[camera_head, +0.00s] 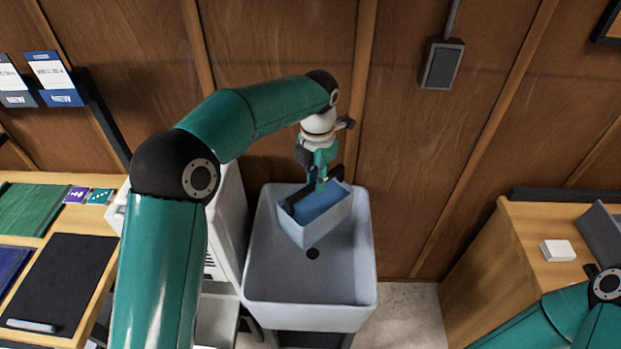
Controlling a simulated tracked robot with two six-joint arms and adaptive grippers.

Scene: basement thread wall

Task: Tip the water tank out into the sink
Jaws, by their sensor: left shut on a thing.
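The water tank (305,236) is a pale blue-grey open box with blue inside and a dark strip along one edge. It is in or just above the back part of the grey sink (359,270); I cannot tell whether it touches the basin. It looks turned at an angle to the sink walls. My left gripper (319,184) reaches down from above and is shut on the water tank at its back edge. The fingertips are small and partly hidden. The dark drain hole (313,254) shows in front of the tank. My right gripper is out of view; only part of that arm shows at lower right.
A white cabinet (229,225) stands close left of the sink. A wooden bench (38,176) with dark and green mats is at left. A wooden cabinet (480,265) with a white block (557,250) is at right. Bare floor lies between sink and right cabinet.

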